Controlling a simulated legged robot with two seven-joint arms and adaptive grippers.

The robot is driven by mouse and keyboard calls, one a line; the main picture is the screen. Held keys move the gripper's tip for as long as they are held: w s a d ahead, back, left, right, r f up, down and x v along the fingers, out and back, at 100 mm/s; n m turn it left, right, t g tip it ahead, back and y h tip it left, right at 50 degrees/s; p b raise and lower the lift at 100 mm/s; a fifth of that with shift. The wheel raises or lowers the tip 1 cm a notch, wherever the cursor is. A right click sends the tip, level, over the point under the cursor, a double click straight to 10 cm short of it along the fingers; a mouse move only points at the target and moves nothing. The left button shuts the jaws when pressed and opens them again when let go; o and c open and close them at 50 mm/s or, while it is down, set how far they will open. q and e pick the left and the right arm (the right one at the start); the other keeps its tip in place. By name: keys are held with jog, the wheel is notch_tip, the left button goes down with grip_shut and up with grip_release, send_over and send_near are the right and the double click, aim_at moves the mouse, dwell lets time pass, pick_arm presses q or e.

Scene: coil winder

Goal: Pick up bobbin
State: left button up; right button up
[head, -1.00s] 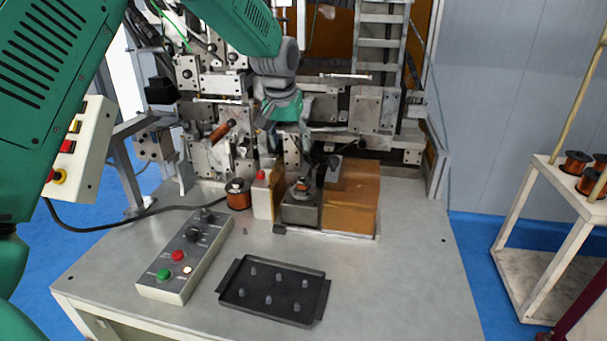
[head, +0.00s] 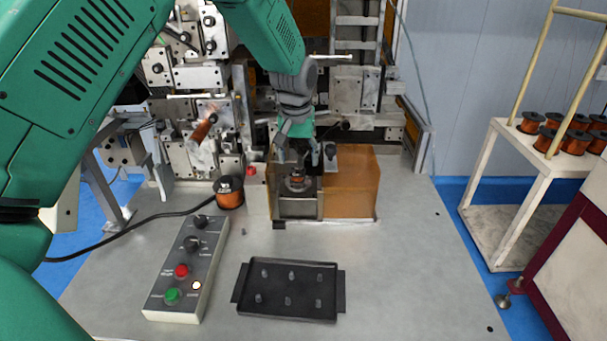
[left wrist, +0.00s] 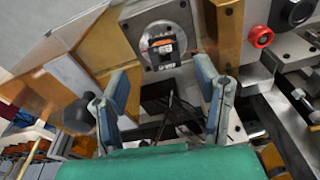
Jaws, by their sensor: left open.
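The bobbin (head: 297,179) is a small black and copper piece. It sits on a round steel seat on top of a grey block fixture at the front of the winding machine. In the left wrist view the bobbin (left wrist: 163,45) lies beyond the fingertips, in the gap between them. My left gripper (head: 299,158) points down just above the fixture, with its fingers spread and nothing between them. The left wrist view shows both blue-grey fingers of the gripper (left wrist: 165,78) apart. The bobbin looks clear of both fingers. My right gripper is not in view.
An amber housing (head: 352,185) stands right beside the fixture. A red-topped post (head: 255,190) and a copper wire spool (head: 229,192) are to its left. A button box (head: 187,270) and a black pin tray (head: 290,290) lie in front. The right side of the table is clear.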

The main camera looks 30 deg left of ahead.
aim_at(296, 173)
pick_arm(q)
jog(key=a+f, duration=0.2)
jog(key=shift+a+f+p, duration=0.2)
jog(key=shift+f+p, duration=0.1)
jog(key=f, duration=0.2)
jog(key=w+d+f+p, duration=0.1)
jog(key=shift+f, duration=0.15)
jog(key=shift+w+d+f, duration=0.15)
jog(key=shift+d, duration=0.5)
jog(key=shift+a, duration=0.25)
jog(key=c, duration=0.9)
jog(key=shift+a, duration=0.3)
jog(key=shift+c, duration=1.2)
jog(key=shift+a, duration=0.25)
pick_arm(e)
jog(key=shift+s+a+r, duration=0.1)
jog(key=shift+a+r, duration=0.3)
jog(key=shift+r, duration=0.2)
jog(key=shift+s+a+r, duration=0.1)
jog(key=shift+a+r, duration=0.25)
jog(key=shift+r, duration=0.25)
